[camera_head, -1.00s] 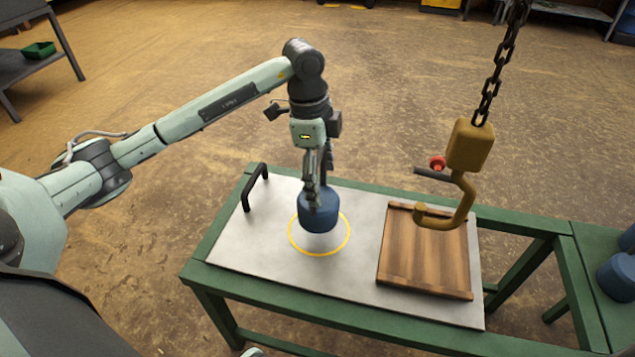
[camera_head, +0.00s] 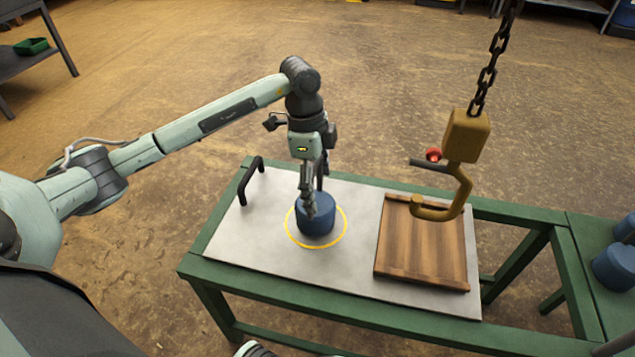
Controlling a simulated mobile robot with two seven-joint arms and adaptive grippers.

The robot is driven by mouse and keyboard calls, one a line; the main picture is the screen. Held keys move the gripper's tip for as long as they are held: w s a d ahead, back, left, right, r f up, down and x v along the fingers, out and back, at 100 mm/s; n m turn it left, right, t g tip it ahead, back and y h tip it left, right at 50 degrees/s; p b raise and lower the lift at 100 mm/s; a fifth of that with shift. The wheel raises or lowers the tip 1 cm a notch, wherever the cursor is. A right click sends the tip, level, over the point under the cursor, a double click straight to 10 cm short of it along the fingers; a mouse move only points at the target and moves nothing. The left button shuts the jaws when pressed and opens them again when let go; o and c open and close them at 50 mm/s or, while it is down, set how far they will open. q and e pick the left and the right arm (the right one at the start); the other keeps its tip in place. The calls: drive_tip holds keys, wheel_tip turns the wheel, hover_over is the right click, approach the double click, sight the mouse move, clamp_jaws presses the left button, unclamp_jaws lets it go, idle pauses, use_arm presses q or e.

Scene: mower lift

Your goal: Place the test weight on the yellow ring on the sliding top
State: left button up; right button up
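The blue cylindrical test weight (camera_head: 316,220) is upright inside the yellow ring (camera_head: 346,228) on the pale sliding top (camera_head: 255,230). It looks to be at or very near the surface; a small gap beneath it cannot be ruled out. The ring shows around its front and sides. My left gripper (camera_head: 313,200) points down from above, one finger in front of the weight and one behind, shut on its upper part. The finger contact behind is hidden. My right gripper is not in view.
A brown wooden board (camera_head: 422,250) lies right of the ring, with a yellow hook (camera_head: 440,205) on a chain above it. A black handle (camera_head: 250,180) stands at the top's left end. More blue weights (camera_head: 615,268) stand on the green table at right.

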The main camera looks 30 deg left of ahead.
use_arm(q)
drive_tip(key=shift+o, duration=1.2)
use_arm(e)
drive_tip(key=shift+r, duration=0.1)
use_arm(q)
drive_tip(key=shift+r, duration=0.3)
drive_tip(key=r, duration=0.3)
drive_tip(key=a+r, duration=0.1)
drive_tip(key=r, duration=0.6)
drive_tip(key=shift+s+a+r+p, duration=0.1)
drive_tip(key=shift+a+r+p, duration=0.1)
drive_tip(key=shift+p, duration=0.15)
drive_tip(key=shift+s+r, duration=0.1)
drive_tip(key=shift+r, duration=0.45)
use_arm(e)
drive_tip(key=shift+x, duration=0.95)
